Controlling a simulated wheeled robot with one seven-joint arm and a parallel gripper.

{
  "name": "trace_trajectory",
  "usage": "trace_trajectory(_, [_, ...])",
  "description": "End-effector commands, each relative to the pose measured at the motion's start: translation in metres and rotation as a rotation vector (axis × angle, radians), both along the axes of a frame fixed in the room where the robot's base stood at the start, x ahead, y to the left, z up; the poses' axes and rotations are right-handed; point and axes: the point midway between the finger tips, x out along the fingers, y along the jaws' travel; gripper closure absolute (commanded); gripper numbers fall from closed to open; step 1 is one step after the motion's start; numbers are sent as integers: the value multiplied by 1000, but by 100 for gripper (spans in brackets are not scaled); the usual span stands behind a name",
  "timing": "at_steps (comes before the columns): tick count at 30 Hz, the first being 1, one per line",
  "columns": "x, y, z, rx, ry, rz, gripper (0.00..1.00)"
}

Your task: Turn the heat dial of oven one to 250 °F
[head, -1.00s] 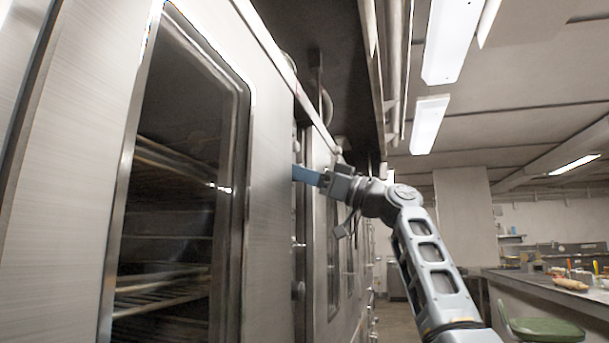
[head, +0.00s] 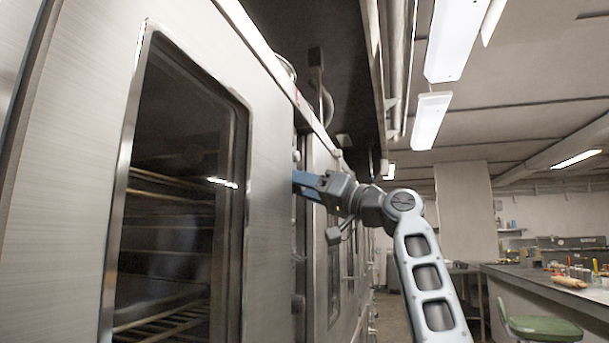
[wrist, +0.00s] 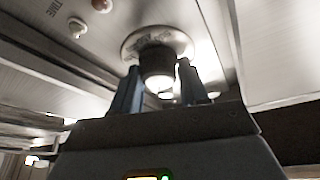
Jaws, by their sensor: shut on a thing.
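In the wrist view a dark round heat dial (wrist: 157,66) stands out from a pale round plate (wrist: 140,38) with blurred markings on the metal panel. My gripper (wrist: 160,82) has its two blue fingers on either side of the dial and is shut on it. The dial's pointer and the temperature numbers cannot be read. In the head view my gripper (head: 300,180) reaches the oven front from the right, by the narrow panel beside the large glass door. The dial is hidden there.
The oven's glass door (head: 180,200) is closed, with racks behind it. A counter (head: 545,285) and a green stool (head: 540,328) stand at the right. The aisle between is clear.

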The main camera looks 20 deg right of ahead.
Motion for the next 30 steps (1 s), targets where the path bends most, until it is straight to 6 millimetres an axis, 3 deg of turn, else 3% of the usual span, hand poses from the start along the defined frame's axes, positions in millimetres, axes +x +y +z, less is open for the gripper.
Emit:
trace_trajectory(1, [0,-2,8,28,33,-7,86])
trace_trajectory(15, [0,-2,9,269,362,-8,87])
trace_trajectory(30, [0,-2,4,382,518,-6,87])
